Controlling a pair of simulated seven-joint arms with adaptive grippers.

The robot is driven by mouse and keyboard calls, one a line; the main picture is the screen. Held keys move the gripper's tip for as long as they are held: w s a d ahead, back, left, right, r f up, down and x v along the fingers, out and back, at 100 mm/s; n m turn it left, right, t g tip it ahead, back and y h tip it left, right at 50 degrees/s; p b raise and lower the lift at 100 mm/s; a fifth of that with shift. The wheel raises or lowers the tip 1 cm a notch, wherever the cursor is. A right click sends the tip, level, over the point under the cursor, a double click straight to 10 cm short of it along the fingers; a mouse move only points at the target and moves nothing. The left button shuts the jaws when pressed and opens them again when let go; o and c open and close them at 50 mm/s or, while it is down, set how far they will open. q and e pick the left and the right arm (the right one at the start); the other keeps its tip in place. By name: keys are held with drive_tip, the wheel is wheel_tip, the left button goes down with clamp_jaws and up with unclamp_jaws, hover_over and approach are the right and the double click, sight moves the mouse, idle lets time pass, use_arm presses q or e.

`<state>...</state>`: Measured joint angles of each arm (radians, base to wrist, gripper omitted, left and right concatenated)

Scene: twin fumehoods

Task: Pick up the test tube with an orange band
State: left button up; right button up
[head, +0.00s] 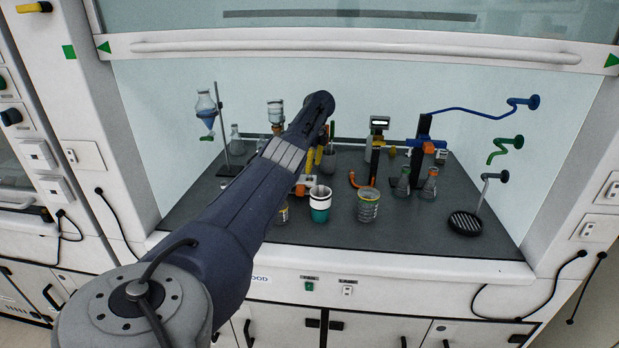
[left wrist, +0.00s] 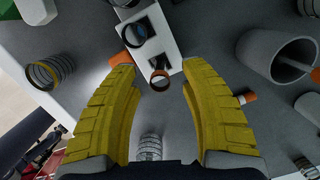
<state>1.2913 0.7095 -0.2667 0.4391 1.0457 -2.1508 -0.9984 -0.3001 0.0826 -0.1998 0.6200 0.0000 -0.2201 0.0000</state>
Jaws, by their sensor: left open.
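In the left wrist view, a test tube with an orange-brown band (left wrist: 160,81) shows end-on, close to a white rack (left wrist: 168,45). A second tube with a dark rim and bluish inside (left wrist: 136,34) stands in the rack. My left gripper (left wrist: 158,70) has yellow fingers, spread open with nothing between them but the view of the banded tube near their tips. Whether they touch it I cannot tell. In the head view the left gripper (head: 314,159) hangs over the middle of the bench, and the arm hides part of what lies behind it. My right gripper is not in view.
In the head view, a white and teal cup (head: 320,205) and a ribbed glass beaker (head: 367,206) stand in front of the gripper. Flasks (head: 429,184) stand to the right, a stand with a funnel (head: 207,110) to the left. A grey cup (left wrist: 272,55) is close by at right in the wrist view.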

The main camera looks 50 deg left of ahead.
use_arm(q)
drive_tip(key=shift+c, duration=0.2)
clamp_jaws()
idle(0.4)
